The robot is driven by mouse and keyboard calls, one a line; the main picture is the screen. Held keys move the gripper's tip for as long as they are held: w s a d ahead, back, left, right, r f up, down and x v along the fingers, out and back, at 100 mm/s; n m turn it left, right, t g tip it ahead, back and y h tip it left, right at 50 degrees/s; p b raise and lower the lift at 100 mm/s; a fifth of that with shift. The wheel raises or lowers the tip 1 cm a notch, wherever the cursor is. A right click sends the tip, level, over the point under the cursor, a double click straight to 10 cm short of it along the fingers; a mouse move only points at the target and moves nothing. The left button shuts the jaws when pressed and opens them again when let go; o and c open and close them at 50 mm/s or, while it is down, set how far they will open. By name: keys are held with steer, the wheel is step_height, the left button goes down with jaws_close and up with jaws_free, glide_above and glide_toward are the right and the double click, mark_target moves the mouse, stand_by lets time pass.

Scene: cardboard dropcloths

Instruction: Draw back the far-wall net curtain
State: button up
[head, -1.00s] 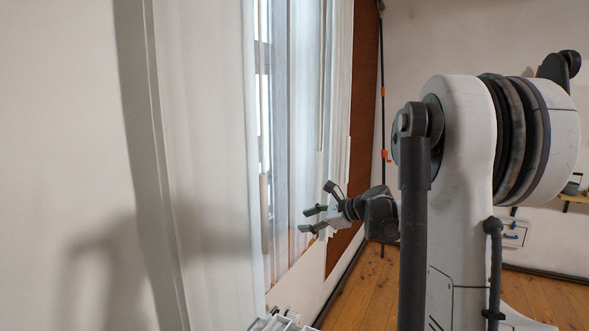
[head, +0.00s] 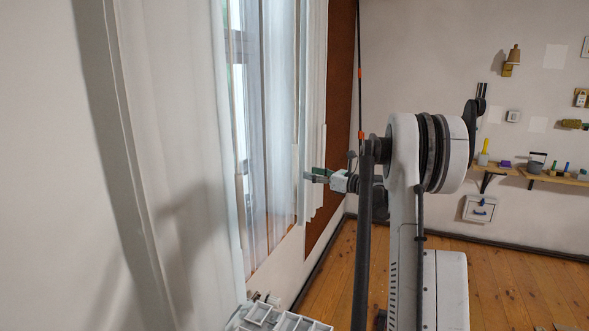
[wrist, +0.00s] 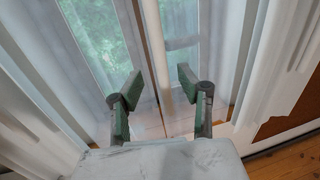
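A sheer white net curtain (head: 279,110) hangs over the tall window, beside a narrow uncovered strip of glass (head: 237,85). In the wrist view the net (wrist: 187,25) hangs over the panes, with a beige upright bar (wrist: 154,40) running down between my fingers. My gripper (head: 309,176) is at the window's right side, in front of the heavier white drape there. In the wrist view my gripper (wrist: 158,88) is open, with its two green-padded fingers apart. I cannot tell whether either finger touches the bar or the net.
Heavy white drapes hang at the left (head: 185,120) and right (head: 312,70) of the window. A white radiator (head: 285,320) stands low in front. A shelf with small items (head: 545,176) is on the right wall. Wooden floor (head: 520,285) is open at the right.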

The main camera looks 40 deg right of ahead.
mark_target(295, 169)
steer(key=p+x, duration=0.1)
steer(key=x, duration=0.7)
steer(key=shift+w, duration=0.1)
steer(key=shift+c, duration=0.2)
jaws_close()
